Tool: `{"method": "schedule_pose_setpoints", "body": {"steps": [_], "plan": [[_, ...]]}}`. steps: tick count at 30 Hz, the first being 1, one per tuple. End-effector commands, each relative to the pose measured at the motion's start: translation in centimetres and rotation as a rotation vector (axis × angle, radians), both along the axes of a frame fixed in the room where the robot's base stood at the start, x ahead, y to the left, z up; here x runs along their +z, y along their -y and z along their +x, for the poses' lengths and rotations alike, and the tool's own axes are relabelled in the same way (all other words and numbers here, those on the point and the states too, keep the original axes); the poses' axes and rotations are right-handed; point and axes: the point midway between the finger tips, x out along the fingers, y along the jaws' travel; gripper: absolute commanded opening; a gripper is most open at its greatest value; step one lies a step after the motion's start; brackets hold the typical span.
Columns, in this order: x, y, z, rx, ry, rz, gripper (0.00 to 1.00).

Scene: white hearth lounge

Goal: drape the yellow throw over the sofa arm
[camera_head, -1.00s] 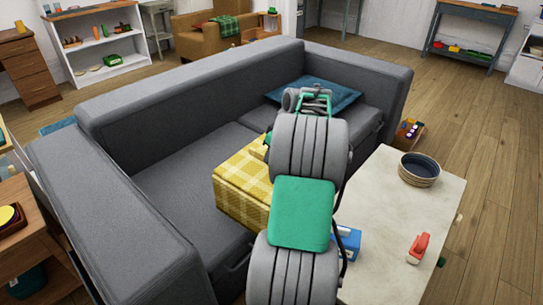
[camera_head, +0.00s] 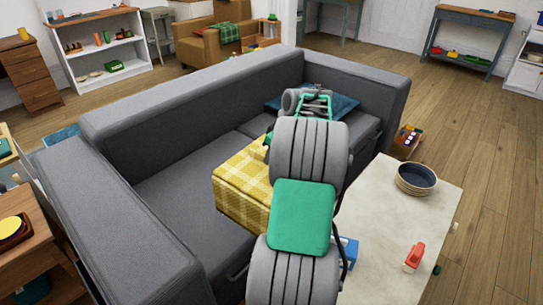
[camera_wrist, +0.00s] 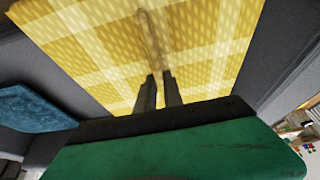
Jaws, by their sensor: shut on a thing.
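The yellow plaid throw (camera_head: 243,188) hangs from my gripper as a folded, boxy bundle above the front of the grey sofa seat. In the wrist view the throw (camera_wrist: 110,50) fills the upper middle, and my gripper (camera_wrist: 158,88) is shut on it. In the head view my own arm hides the jaws and part of the throw. The near-left sofa arm (camera_head: 115,220) is bare grey. The far-right sofa arm (camera_head: 378,85) is also bare, with a blue cushion (camera_head: 343,106) against it on the seat.
A pale table (camera_head: 400,260) stands at the right, with a dark bowl (camera_head: 416,178), a red item (camera_head: 414,256) and a blue box (camera_head: 348,250). A wooden side table (camera_head: 35,245) stands beside the near-left arm. The seat's left part is clear.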

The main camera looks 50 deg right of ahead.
Motion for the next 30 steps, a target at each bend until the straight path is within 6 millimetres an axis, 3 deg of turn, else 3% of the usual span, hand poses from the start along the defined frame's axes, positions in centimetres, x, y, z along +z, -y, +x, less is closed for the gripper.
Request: {"method": "schedule_pose_setpoints", "body": {"steps": [17,30], "plan": [[0.4,0.0,0.1,0.0,0.002,-0.003,0.0],[5.3,0.0,0.0,0.001,0.001,-0.003,0.0]]}}
